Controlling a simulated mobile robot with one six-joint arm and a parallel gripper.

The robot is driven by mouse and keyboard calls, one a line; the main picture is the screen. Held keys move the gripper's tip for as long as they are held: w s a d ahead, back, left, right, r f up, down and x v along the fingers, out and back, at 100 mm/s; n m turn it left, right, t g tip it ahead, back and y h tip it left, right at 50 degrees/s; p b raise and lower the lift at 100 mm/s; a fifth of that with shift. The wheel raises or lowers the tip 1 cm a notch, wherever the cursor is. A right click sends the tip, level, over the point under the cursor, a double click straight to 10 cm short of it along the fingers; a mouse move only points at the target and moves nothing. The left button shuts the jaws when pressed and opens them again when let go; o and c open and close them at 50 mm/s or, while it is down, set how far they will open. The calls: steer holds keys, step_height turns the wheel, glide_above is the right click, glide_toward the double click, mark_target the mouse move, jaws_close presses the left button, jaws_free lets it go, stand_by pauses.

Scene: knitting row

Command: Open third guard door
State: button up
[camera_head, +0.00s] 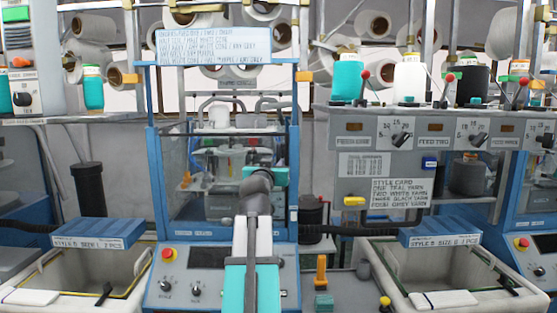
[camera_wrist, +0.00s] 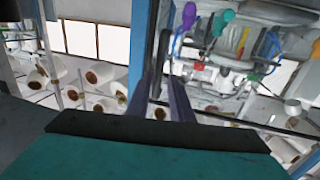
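A guard door (camera_head: 200,170) with a clear panel fronts the blue-framed knitting machine at the centre of the head view. It appears closed, and the frames do not show whether it counts as the third. My gripper (camera_head: 264,178) is in front of the door's right part, its fingers mostly hidden behind my arm. In the wrist view my gripper's two dark fingers (camera_wrist: 166,98) are close together beside a dark upright frame edge (camera_wrist: 164,35). I cannot tell whether they touch or hold it. The machine's inner parts (camera_wrist: 225,70) show to the right of that edge.
A control panel with a red stop button (camera_head: 168,254) lies below the door. Grey bins (camera_head: 120,280) and (camera_head: 385,275) flank it. An orange lever (camera_head: 321,268) stands right of the panel. A yarn shelf unit (camera_head: 340,120) is at right.

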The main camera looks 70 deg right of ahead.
mark_target(277, 162)
steer(key=shift+w+d+p, duration=0.25)
steer(key=shift+d+p, duration=0.05)
steer(key=shift+d, duration=1)
steer(key=shift+w+d+p, duration=0.2)
steer(key=shift+d+p, duration=0.1)
steer(key=shift+d, duration=0.95)
